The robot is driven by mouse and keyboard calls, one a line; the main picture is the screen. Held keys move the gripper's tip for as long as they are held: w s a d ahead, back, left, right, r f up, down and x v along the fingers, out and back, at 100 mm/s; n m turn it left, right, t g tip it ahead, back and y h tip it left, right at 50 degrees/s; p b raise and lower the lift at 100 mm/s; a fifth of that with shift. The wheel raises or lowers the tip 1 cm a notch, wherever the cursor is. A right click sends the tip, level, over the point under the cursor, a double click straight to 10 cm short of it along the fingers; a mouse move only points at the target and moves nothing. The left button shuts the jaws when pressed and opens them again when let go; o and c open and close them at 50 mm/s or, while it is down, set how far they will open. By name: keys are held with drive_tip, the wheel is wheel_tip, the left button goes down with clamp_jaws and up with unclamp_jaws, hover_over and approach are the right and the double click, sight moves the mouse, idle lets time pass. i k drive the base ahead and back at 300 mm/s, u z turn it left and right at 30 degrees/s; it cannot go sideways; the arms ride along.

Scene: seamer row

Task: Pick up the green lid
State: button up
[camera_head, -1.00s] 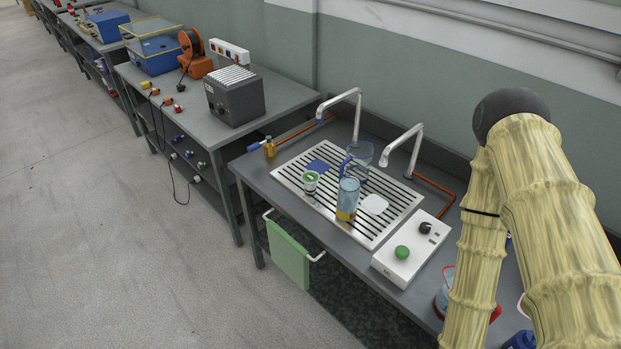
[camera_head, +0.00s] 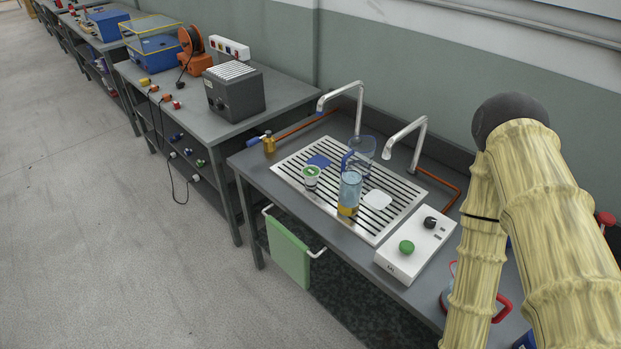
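A small pale cup (camera_head: 311,184) stands on the slatted drain grate, and its round top (camera_head: 312,171) is green with a white rim. This is the only lid-like green thing I can make out, and it appears to sit on the cup. My arm, in a yellowish ribbed sleeve, fills the right side of the view. My gripper is outside the picture, so its state is hidden.
On the grate (camera_head: 375,233) are a clear jug (camera_head: 361,150), a tall blue-and-yellow tumbler (camera_head: 349,193), a white piece (camera_head: 377,199) and a blue piece (camera_head: 319,160). Two taps (camera_head: 424,130) overhang it. A white box (camera_head: 395,263) has a green button. Floor at left is clear.

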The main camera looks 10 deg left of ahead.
sight(310, 172)
drive_tip(key=u, duration=1.2)
drive_tip(key=i, duration=0.4)
drive_tip(key=z, duration=0.15)
